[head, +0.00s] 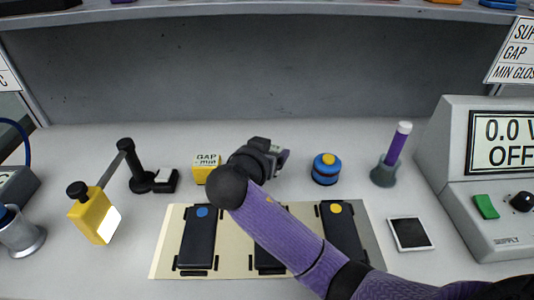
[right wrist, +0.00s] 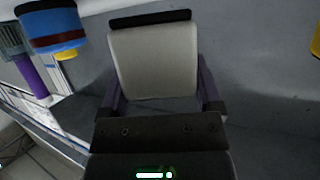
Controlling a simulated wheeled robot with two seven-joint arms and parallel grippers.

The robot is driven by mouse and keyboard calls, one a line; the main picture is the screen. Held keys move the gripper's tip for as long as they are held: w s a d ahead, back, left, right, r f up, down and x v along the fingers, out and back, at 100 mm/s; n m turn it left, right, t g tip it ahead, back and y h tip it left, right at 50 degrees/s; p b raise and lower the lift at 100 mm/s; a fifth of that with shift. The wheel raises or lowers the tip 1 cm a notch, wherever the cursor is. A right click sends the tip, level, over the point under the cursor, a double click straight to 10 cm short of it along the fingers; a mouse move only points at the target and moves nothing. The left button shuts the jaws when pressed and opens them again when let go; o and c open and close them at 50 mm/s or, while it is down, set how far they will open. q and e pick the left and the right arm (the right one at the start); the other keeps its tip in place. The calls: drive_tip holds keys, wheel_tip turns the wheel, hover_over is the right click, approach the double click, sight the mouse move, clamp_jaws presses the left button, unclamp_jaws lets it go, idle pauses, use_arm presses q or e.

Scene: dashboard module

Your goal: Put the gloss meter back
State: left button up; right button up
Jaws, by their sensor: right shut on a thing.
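My right gripper (head: 270,158) is above the back edge of the mat, its arm reaching in from the lower right. In the right wrist view its two purple fingers (right wrist: 157,85) are shut on a pale grey block with a black strip at its far end, likely the gloss meter (right wrist: 152,58). In the head view the block is mostly hidden by the gripper. My left gripper is not in view.
A cream mat (head: 163,250) carries dark modules with coloured dots. Around it stand a yellow gap box (head: 205,169), a blue-black cylinder (head: 325,170), a purple stick in a grey holder (head: 393,160), a black stand (head: 130,165), a yellow tool (head: 92,215) and a supply unit (head: 480,195).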

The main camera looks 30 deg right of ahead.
drive_tip(key=shift+f, duration=0.25)
drive_tip(key=shift+s+f+b, duration=0.2)
drive_tip(key=shift+f+b, duration=0.15)
drive_tip(key=o, duration=1.2)
drive_tip(key=shift+c, duration=0.2)
drive_tip(key=shift+o, duration=0.8)
drive_tip(key=shift+f, duration=0.15)
drive_tip(key=shift+r, duration=0.25)
drive_tip(key=shift+s+a+r+p, duration=0.4)
drive_tip(key=shift+a+r+p, duration=0.1)
drive_tip(key=shift+a+r, duration=0.1)
drive_tip(key=shift+s+a+r+p, duration=0.35)
drive_tip(key=shift+a+r+p, duration=0.1)
drive_tip(key=shift+a+r, duration=0.1)
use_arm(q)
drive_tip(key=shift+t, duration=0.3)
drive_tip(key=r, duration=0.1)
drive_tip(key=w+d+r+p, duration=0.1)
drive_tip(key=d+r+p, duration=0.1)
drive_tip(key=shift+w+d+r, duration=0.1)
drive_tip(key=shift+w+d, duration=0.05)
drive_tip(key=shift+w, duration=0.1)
use_arm(e)
drive_tip(key=v, duration=0.8)
drive_tip(key=shift+s+a+r, duration=0.2)
drive_tip(key=shift+s, duration=0.1)
